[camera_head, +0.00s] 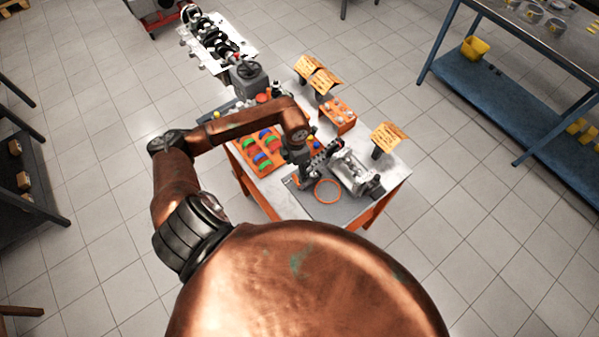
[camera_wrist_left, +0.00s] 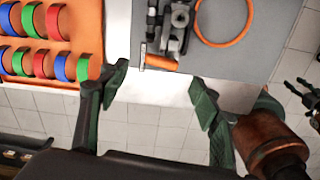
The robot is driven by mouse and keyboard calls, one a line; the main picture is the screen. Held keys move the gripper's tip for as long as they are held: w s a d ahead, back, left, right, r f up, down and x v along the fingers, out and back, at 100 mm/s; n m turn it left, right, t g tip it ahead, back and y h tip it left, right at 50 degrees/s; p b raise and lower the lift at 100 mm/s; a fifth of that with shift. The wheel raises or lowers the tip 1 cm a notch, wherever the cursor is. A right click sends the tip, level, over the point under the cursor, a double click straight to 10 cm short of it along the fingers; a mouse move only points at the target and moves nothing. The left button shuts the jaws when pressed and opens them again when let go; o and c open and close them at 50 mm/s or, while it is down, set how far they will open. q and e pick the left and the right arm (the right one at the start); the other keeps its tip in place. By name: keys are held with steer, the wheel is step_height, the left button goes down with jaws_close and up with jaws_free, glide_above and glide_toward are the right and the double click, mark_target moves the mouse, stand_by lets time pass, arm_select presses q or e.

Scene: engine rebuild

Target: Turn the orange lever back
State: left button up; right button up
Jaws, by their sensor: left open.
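A short orange piece (camera_wrist_left: 161,62), which looks like the orange lever, lies at the near end of a dark grey mechanism (camera_wrist_left: 172,25) in the left wrist view, with a pale bar beside it. My left gripper (camera_wrist_left: 158,92) is open and empty; its two fingers stand apart, with the orange piece beyond the gap between them. In the head view my left gripper (camera_head: 299,158) hangs over the grey mat near the table's front and hides much of the lever. I cannot tell the lever's angle.
An orange ring (camera_wrist_left: 223,20) lies on the grey mat (camera_wrist_left: 265,50). An orange tray (camera_wrist_left: 85,13) with red, green and blue half rings is to the left. In the head view a metal engine part (camera_head: 352,172) stands right of the gripper.

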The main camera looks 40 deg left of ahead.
mark_target(296, 179)
arm_select(q)
step_height(296, 179, down, 5)
steer(key=shift+d+f+p, duration=0.1)
steer(key=shift+d+p, duration=0.05)
steer(key=shift+p, duration=0.25)
steer(key=shift+f, duration=0.3)
steer(key=shift+s+f, duration=0.1)
steer(key=shift+f, duration=0.2)
steer(key=c, duration=1.2)
steer(key=shift+o, duration=0.2)
arm_select(e)
steer(key=shift+s+d+r, duration=0.1)
steer(key=shift+s+r, duration=0.15)
steer(key=shift+s, duration=0.4)
steer(key=shift+s+r, duration=0.2)
steer(key=shift+s, duration=0.4)
steer(key=shift+d, duration=0.15)
